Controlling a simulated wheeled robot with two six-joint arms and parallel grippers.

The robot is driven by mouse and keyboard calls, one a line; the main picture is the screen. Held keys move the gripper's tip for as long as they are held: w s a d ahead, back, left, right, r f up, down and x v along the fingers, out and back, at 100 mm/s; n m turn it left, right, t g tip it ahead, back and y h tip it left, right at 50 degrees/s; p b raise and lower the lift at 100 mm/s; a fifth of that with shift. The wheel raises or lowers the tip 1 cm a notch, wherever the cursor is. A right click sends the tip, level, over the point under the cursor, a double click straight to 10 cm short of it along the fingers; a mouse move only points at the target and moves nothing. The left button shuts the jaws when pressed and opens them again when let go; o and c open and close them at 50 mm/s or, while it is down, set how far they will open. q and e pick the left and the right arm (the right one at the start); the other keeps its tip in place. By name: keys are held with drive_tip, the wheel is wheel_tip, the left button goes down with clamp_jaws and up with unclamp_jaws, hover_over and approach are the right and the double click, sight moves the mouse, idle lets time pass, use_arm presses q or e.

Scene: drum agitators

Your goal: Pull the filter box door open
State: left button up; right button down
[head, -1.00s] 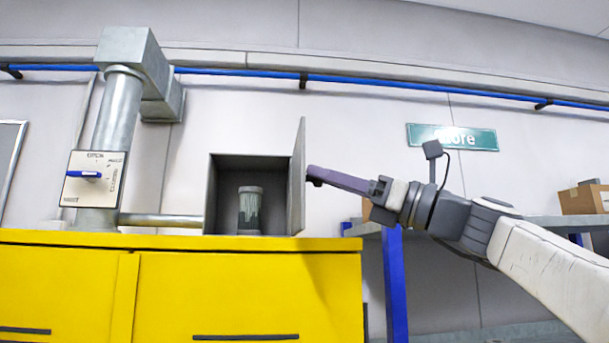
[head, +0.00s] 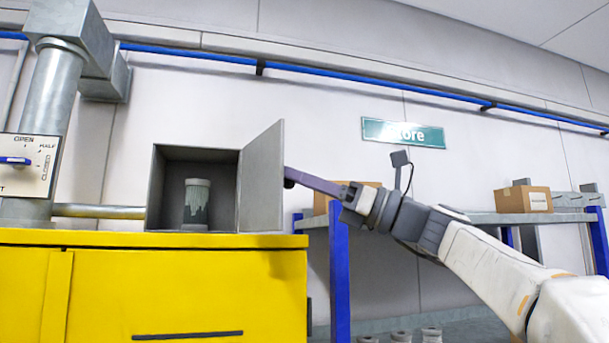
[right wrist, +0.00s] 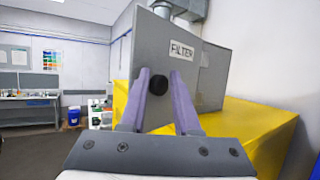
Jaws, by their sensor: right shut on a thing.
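The grey filter box (head: 152,190) stands on the yellow cabinet with its front open. Its door (head: 262,180) is swung out to the right, with its inner face showing in the head view. A grey-green filter cartridge (head: 196,204) stands upright inside the box. The right wrist view shows the door's outer face (right wrist: 142,62) with a FILTER label (right wrist: 181,51) and a round black knob (right wrist: 158,85). My right gripper (head: 289,177) is at the door's outer side, its purple fingers shut on the knob. My left gripper is not in view.
The yellow cabinet (head: 150,285) lies below the box. A shelf (head: 470,218) with cardboard boxes (head: 523,200) stands behind my right arm. A duct with a dial plate (head: 28,165) is at the left.

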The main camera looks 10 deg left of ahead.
drive_tip(key=shift+w+a+f+m, duration=0.15)
drive_tip(key=shift+w+f+m, duration=0.15)
drive_tip(key=shift+w+f, duration=0.25)
drive_tip(key=c, duration=0.7)
unclamp_jaws()
drive_tip(key=shift+w+a, duration=0.15)
drive_tip(key=shift+a, duration=0.05)
drive_tip(key=shift+o, duration=0.6)
drive_tip(key=shift+w+a, duration=0.1)
drive_tip(key=shift+a, duration=0.1)
drive_tip(key=shift+d, duration=0.1)
drive_tip(key=shift+f, duration=0.1)
drive_tip(key=s+r+b+v, duration=0.1)
drive_tip(key=b+v, duration=0.4)
drive_tip(key=v, duration=0.5)
drive_tip(key=shift+d, duration=0.4)
